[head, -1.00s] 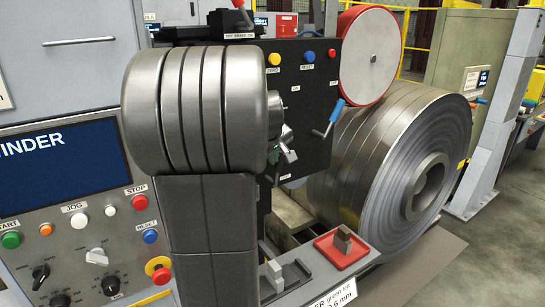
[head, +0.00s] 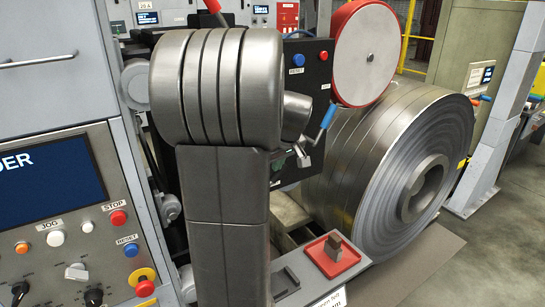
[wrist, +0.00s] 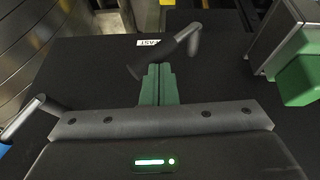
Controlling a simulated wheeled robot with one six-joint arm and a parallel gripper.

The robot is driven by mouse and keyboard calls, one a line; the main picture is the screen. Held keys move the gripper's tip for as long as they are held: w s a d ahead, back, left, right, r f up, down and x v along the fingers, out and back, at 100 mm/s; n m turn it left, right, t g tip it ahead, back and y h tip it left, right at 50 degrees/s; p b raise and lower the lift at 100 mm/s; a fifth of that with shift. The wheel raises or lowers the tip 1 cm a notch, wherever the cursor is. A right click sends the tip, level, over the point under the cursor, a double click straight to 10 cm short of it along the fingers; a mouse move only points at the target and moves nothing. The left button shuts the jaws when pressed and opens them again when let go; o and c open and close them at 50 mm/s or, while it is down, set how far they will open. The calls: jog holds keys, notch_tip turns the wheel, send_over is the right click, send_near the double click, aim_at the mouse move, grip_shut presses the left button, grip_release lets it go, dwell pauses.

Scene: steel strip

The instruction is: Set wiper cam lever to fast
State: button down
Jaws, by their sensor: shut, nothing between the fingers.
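In the wrist view a dark lever handle (wrist: 165,54) with grey metal ends lies slanted across the black panel, beside a white label (wrist: 150,42) that reads FAST. I take it for the wiper cam lever. My gripper (wrist: 158,72) has its green fingers together with nothing between them. The fingertips are right at the handle's lower side; I cannot tell whether they touch it. In the head view my arm hides most of my gripper and the lever. The black panel (head: 318,80) shows to the right of my arm.
A crank with a blue handle (head: 329,115) sticks out at the panel's right side. A green block (wrist: 300,80) is at the right of the wrist view. A red tray (head: 320,262) holds a small block. A large steel coil (head: 400,170) and a red-rimmed roll (head: 367,55) stand to the right.

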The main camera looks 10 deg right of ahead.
aim_at(285, 167)
jog(key=d+y, duration=0.1)
jog(key=w+d+f+y, duration=0.1)
jog(key=shift+d+f+m+g+p, duration=0.3)
jog(key=shift+d+g+p, duration=0.05)
jog(key=shift+g, duration=0.05)
jog(key=shift+y, duration=0.8)
jog(key=d+f, duration=0.1)
jog(key=f+b, duration=0.1)
jog(key=d+f+b, duration=0.1)
jog(key=f, duration=0.1)
jog(key=shift+w+d+f, duration=0.1)
jog(key=shift+w+d, duration=0.25)
jog(key=shift+s+f+g, duration=0.1)
jog(key=shift+f+g, duration=0.15)
jog(key=shift+g, duration=0.05)
